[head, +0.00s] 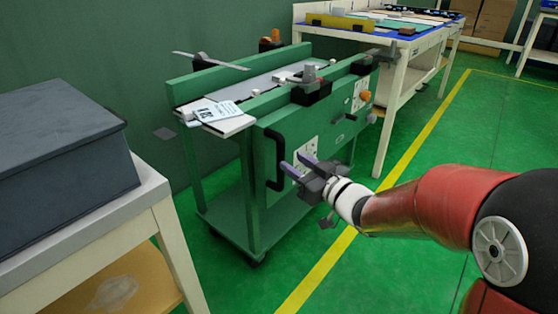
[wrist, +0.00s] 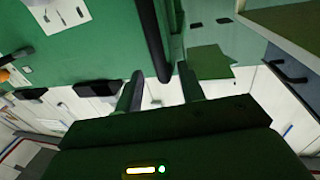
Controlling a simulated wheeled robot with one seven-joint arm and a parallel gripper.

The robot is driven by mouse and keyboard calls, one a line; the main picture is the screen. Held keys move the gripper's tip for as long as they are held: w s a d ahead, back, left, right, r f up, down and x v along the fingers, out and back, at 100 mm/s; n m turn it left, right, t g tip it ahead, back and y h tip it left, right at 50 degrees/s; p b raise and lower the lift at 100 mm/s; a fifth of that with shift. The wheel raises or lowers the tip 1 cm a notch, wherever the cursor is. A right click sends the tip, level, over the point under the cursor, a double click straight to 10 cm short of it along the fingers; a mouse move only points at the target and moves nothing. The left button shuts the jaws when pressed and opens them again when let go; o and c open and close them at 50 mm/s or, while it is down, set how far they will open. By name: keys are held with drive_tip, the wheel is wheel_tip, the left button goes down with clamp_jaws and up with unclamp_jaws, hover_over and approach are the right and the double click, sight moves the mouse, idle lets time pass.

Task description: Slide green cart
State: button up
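The green cart (head: 262,128) stands in the middle of the head view. It has a black vertical handle (head: 274,160) on its near end panel. My gripper (head: 292,162) is in front of that panel, just right of the handle, with its two fingers apart. In the wrist view, the dark handle bar (wrist: 151,35) runs down from the top edge, and its lower end appears between the open fingertips (wrist: 160,73). I see no finger closed on it. I cannot tell whether either finger touches the bar.
A light table with a dark grey box (head: 55,125) stands close at the left. A workbench (head: 397,75) with blue-edged top stands behind the cart at the right. A paper (head: 216,112) lies on the cart. Green floor with a yellow line (head: 398,165) is open at right.

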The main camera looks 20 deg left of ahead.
sight(283, 155)
drive_tip(key=x, duration=0.6)
drive_tip(key=shift+w+a, duration=0.25)
clamp_jaws()
